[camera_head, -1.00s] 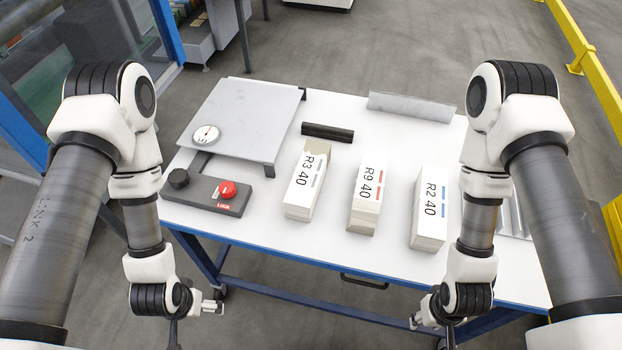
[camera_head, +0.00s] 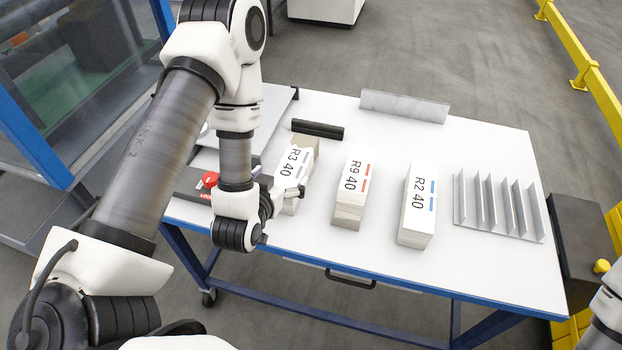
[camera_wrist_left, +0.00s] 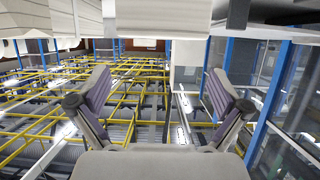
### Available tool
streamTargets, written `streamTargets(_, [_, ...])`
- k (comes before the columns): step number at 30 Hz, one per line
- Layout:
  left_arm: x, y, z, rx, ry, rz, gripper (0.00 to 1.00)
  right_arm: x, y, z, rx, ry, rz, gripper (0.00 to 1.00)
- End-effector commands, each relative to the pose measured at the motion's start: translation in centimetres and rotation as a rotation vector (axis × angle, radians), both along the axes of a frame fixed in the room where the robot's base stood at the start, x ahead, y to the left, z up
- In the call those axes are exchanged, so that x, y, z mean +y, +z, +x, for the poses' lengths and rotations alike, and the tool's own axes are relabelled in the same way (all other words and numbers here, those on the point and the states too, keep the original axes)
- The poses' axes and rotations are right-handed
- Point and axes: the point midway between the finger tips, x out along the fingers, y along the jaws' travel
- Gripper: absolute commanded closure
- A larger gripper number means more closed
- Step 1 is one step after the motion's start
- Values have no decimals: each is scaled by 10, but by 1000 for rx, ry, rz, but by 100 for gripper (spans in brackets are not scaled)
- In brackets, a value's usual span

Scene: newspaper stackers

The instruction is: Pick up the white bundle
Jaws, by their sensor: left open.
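Three bundles stand in a row on the table, each with a white top sheet. The left bundle (camera_head: 297,165) reads "R3 40" with grey bars, the middle one (camera_head: 352,190) "R9 40" with red bars, the right one (camera_head: 418,205) "R2 40" with blue bars. My left gripper (camera_head: 290,193) is at the near end of the R3 bundle and partly covers it; I cannot tell whether it touches. In the left wrist view its two fingers (camera_wrist_left: 162,88) are spread with nothing between them. A pale block (camera_wrist_left: 162,16), likely a bundle, shows at that view's top. My right gripper is out of view.
The white table (camera_head: 385,262) has free room between the bundles and along its front. A black bar (camera_head: 318,129) and a grey rail (camera_head: 404,106) lie behind. A finned metal rack (camera_head: 498,207) is at right. A red-button panel (camera_head: 208,181) is partly hidden by my left arm.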

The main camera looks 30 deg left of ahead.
Motion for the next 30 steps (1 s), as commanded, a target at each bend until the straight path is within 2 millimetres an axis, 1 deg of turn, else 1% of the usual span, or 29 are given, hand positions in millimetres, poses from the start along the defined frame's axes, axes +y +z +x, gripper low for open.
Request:
streamTargets(1, [1, -9, 4, -4, 1, 0, 0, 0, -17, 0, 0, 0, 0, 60])
streamTargets(4, [3, -15, 13, -5, 2, 0, 0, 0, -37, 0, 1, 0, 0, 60])
streamTargets(6, [3, -15, 17, -3, -1, -1, 0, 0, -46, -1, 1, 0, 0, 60])
streamTargets(10, [4, -15, 24, -1, -1, -1, 0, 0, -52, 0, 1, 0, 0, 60])
streamTargets(12, [6, -20, 33, -2, -1, -1, 0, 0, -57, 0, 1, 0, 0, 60])
streamTargets(14, [8, -21, 42, 1, -2, 0, 0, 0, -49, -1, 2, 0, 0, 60])
streamTargets(15, [9, -24, 49, 0, -3, 1, 0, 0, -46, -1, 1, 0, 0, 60])
streamTargets(18, [12, -30, 62, 0, -3, 1, 0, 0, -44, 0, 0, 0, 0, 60])
streamTargets(21, [13, -33, 66, 2, -3, 1, 0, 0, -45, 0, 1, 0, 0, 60])
streamTargets(25, [13, -33, 65, 2, -3, 1, 0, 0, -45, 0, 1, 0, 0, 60])
streamTargets(26, [13, -33, 65, 2, -2, 0, 7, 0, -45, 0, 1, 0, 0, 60])
streamTargets(27, [13, -33, 65, 2, -2, 0, 21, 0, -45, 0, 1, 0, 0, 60])
streamTargets(29, [13, -33, 65, 2, -2, 0, 43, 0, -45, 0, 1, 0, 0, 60])
streamTargets(30, [13, -33, 65, 2, -2, 0, 57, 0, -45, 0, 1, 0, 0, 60])
